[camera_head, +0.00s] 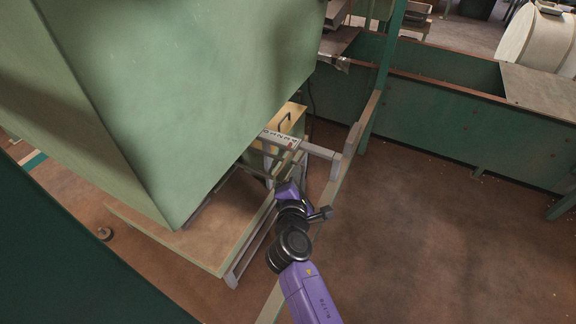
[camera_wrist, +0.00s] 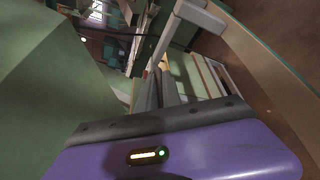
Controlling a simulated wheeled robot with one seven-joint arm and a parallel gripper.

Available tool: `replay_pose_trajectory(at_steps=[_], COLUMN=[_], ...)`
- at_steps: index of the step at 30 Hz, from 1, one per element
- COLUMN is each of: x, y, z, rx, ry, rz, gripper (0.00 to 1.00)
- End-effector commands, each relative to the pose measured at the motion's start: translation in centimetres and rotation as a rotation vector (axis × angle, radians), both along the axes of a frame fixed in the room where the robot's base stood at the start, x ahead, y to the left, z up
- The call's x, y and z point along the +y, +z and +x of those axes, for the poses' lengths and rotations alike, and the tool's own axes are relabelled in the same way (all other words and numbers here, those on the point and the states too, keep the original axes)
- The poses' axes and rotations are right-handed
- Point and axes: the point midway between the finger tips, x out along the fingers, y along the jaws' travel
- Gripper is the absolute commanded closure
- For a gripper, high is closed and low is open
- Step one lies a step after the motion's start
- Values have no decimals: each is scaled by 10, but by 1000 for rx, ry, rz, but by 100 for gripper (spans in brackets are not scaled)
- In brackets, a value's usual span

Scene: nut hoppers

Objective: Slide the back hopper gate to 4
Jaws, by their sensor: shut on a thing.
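The back hopper (camera_head: 180,90) is a big green metal box that fills the upper left of the head view. Its green wall (camera_wrist: 40,110) also fills the left of the wrist view. A white strip with dark marks (camera_head: 279,138), which looks like the gate scale, shows past the hopper's lower right edge; I cannot read its numbers. My gripper (camera_wrist: 163,72) points at the gate area, with its two dark fingers close together on a small thing, likely the gate's handle. The fingers and the hopper hide most of it. The gate's position cannot be told.
A pale metal frame bar (camera_head: 318,150) sticks out right of the scale. A yellowish box with a dark handle (camera_head: 287,122) stands behind it. A wooden platform (camera_head: 160,225) lies below the hopper. A long green trough (camera_head: 460,125) runs behind. The brown floor at right is clear.

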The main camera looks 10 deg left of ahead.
Motion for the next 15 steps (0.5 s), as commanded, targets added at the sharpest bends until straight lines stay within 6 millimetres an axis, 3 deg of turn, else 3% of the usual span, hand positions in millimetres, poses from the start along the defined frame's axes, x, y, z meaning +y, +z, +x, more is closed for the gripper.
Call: replay_pose_trajectory(at_steps=[10,12,14,15], x=[-6,-6,-6,-6], y=[-3,-3,-3,-3], z=[-2,-2,-2,-2], rx=[4,3,4,3], ry=[-4,-5,-4,-4], rz=[-4,-4,-3,-3], gripper=[100,81,69,69])
